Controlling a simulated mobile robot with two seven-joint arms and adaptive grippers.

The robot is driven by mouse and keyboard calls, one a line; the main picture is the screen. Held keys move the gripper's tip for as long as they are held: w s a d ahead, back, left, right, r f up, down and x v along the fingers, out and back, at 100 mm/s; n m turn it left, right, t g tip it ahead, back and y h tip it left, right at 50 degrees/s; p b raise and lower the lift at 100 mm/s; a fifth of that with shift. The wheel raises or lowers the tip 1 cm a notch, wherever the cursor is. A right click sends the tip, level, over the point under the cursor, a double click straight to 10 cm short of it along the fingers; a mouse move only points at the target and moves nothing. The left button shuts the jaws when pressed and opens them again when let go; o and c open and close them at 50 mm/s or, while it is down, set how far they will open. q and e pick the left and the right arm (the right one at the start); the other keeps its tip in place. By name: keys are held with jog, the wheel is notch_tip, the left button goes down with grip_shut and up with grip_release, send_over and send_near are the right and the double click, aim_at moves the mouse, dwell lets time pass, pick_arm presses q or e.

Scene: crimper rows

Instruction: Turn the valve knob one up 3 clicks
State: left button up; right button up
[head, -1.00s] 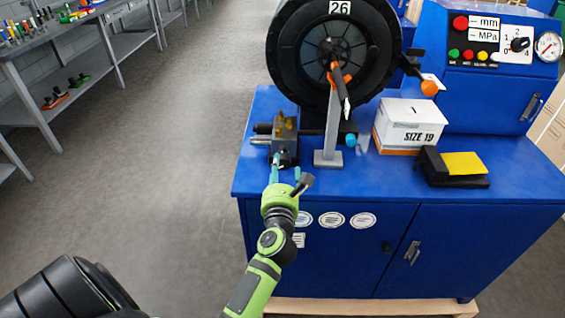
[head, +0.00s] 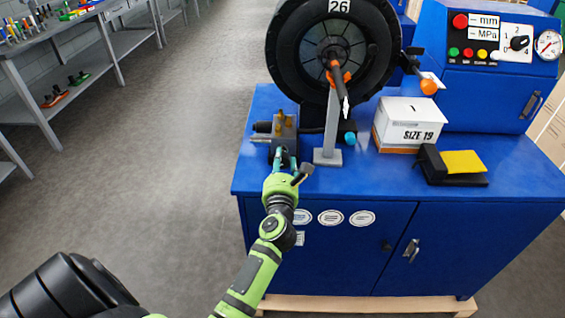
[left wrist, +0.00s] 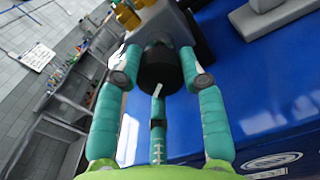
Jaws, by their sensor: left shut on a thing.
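The valve is a grey metal block (head: 284,132) with brass fittings near the left edge of the blue bench. Its black round knob (left wrist: 158,69) faces my left wrist camera and has a white pointer mark at its lower edge. My left gripper (head: 284,158) is at the front of the valve, with its teal fingers on either side of the knob. In the left wrist view the gripper (left wrist: 160,72) is shut on the knob. In the head view the fingers largely hide the knob. My right gripper is not in view.
A grey stand (head: 328,157) and a black reel (head: 296,75) marked 26 are just right of and behind the valve. A SIZE 19 box (head: 410,130) and a black pedal with a yellow top (head: 462,163) lie farther right. The floor at left is clear.

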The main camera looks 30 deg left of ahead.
pick_arm(q)
jog(key=shift+r+m+p, duration=0.35)
jog(key=shift+m+p, duration=0.9)
jog(key=shift+m, duration=0.05)
jog(key=m+p, duration=0.3)
jog(key=m, duration=0.1)
jog(key=shift+w+m, duration=0.1)
jog(key=shift+m, duration=0.2)
jog(key=m+p, duration=0.3)
jog(key=m, duration=0.1)
jog(key=shift+f+m+p, duration=0.15)
jog(key=shift+m+p, duration=0.55)
jog(key=shift+m, duration=1)
jog(key=o, duration=1.1)
jog(key=shift+f, duration=0.15)
jog(key=shift+o, duration=0.2)
